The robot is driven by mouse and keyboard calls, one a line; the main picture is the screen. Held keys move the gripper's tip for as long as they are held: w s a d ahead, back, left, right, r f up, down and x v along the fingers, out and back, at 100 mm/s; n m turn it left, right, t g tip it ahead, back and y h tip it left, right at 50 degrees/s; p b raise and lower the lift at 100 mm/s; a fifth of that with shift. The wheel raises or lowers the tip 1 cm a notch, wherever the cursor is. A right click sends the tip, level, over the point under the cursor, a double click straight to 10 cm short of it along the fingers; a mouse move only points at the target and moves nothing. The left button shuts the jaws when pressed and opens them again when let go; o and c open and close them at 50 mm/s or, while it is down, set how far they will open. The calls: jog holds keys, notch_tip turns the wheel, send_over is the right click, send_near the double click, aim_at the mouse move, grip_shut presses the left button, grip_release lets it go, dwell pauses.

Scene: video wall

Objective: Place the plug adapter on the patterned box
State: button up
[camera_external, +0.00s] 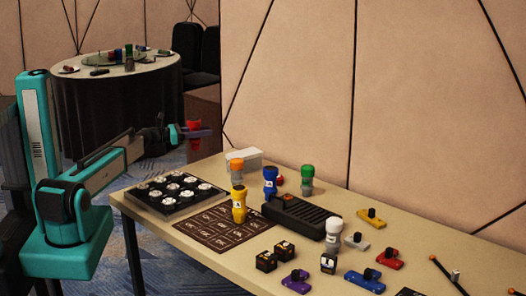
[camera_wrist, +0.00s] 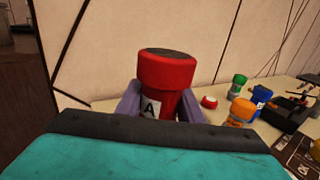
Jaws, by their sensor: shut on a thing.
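My gripper (camera_external: 191,133) is at the left, in the air beyond the table's far left end. Its purple fingers are shut on a red cylinder-like piece (camera_external: 193,125) with a wide top. In the wrist view the red piece (camera_wrist: 167,72) stands upright between the fingers, with a white label marked A. I cannot tell whether it is the plug adapter.
A black tray with white round tops (camera_external: 150,203) and a brown printed mat (camera_external: 215,245) are on the left. Yellow (camera_external: 239,205), blue (camera_external: 270,180), green (camera_external: 307,178) and white (camera_external: 333,236) pieces stand around a black device (camera_external: 300,216). Small coloured blocks lie right.

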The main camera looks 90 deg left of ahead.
jog(key=w+d+r+y+b, duration=0.1)
jog(key=w+d+r+b, duration=0.2)
jog(key=w+d, duration=0.7)
jog(key=d, duration=0.2)
jog(key=shift+d+r+n, duration=0.3)
jog(key=shift+d+r, duration=0.05)
jog(key=shift+r, duration=0.05)
jog(key=shift+a, duration=0.1)
send_over(253, 151)
jog(key=shift+d+f+p, duration=0.25)
jog(key=shift+f+p, duration=0.15)
jog(key=shift+f, duration=0.4)
jog(key=shift+s, duration=0.1)
jog(key=shift+f, duration=1.7)
jog(key=shift+f, duration=0.15)
jog(key=o, duration=1.1)
